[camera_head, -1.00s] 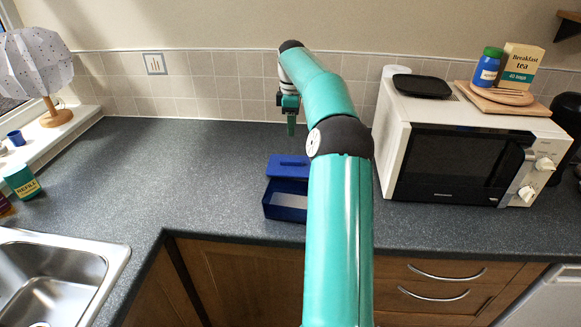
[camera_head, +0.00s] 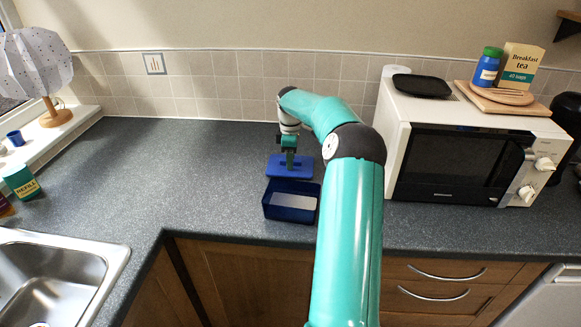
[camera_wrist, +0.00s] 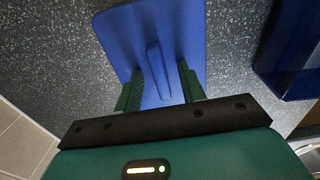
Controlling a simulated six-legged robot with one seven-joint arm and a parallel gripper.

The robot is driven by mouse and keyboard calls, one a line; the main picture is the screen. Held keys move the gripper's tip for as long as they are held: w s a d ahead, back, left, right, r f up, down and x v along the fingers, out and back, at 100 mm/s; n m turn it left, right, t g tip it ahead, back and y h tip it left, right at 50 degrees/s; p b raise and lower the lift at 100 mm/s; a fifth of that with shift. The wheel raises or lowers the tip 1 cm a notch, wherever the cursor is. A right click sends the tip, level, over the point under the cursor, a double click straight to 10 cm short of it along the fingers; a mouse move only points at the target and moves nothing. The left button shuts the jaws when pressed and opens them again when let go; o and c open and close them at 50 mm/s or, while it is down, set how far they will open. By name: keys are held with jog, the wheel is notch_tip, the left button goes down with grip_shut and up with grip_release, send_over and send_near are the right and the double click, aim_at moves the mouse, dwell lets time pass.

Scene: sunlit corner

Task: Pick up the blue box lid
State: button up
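The blue box lid (camera_head: 302,173) lies flat on the counter just behind the open blue box (camera_head: 291,214). In the wrist view the lid (camera_wrist: 186,28) shows a raised handle bar (camera_wrist: 157,68) along its middle. My gripper (camera_head: 290,164) is pointed down at the lid. In the wrist view my gripper (camera_wrist: 157,80) is open, with one green finger on each side of the handle's near end. I cannot tell whether the fingers touch the lid. The blue box also shows at the right of the wrist view (camera_wrist: 285,50).
A white microwave (camera_head: 392,150) stands to the right with a black tray (camera_head: 422,86) and a wooden board (camera_head: 480,97) on top. A sink (camera_head: 110,250) is at the front left. The counter (camera_head: 190,170) left of the lid is clear.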

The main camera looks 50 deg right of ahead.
jog(key=shift+c, duration=0.2)
grip_shut()
jog(key=shift+r, duration=0.2)
